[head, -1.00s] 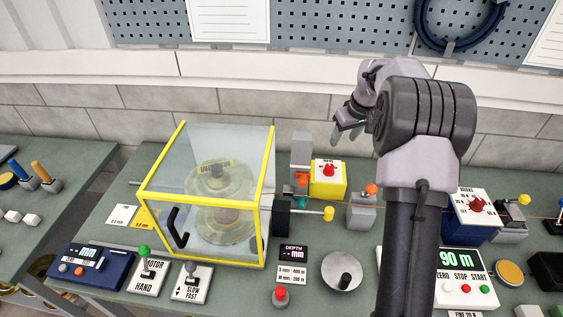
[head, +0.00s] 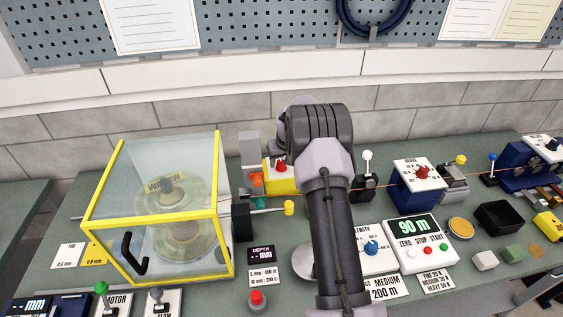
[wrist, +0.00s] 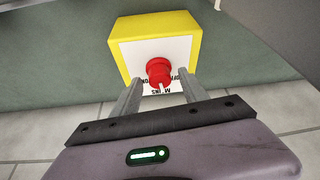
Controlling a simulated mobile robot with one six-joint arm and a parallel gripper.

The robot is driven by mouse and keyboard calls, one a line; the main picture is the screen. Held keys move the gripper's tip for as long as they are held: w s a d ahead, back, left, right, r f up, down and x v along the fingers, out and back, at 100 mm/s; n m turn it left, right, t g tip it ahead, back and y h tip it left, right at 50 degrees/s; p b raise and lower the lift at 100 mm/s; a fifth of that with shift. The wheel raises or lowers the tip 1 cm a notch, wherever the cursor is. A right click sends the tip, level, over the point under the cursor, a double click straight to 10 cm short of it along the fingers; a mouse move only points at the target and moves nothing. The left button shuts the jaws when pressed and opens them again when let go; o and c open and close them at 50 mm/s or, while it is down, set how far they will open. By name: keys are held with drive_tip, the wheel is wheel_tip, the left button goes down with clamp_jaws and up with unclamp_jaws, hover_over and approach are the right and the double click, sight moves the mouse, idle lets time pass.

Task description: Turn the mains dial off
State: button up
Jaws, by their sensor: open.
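The mains dial is a red knob (wrist: 159,71) on the white face of a yellow box (wrist: 155,28), seen close up in the wrist view. Lettering on the face is partly covered by the knob and fingers. In the head view the yellow box (head: 275,185) stands on the bench with its red knob (head: 281,167) showing, its right side hidden behind my arm. My gripper (wrist: 159,92) is open, with one finger either side of the knob's near part in the wrist view. I cannot tell whether they touch it. The fingers are hidden in the head view.
A clear guard with a yellow frame (head: 226,232) stands left of the box. A yellow-tipped lever (head: 289,208) is in front. A white-knobbed lever (head: 367,160) and a blue box with a red knob (head: 423,171) stand to the right. The wall is close behind.

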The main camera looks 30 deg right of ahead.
clamp_jaws()
drive_tip(key=shift+f+n, duration=0.1)
drive_tip(key=shift+n, duration=0.3)
drive_tip(key=shift+d+n+y+b, duration=0.15)
drive_tip(key=shift+n+y+b, duration=0.35)
drive_tip(key=shift+n+b, duration=0.45)
drive_tip(key=shift+n+y, duration=0.9)
drive_tip(key=shift+n, duration=1.35)
drive_tip(key=shift+w, duration=0.1)
unclamp_jaws()
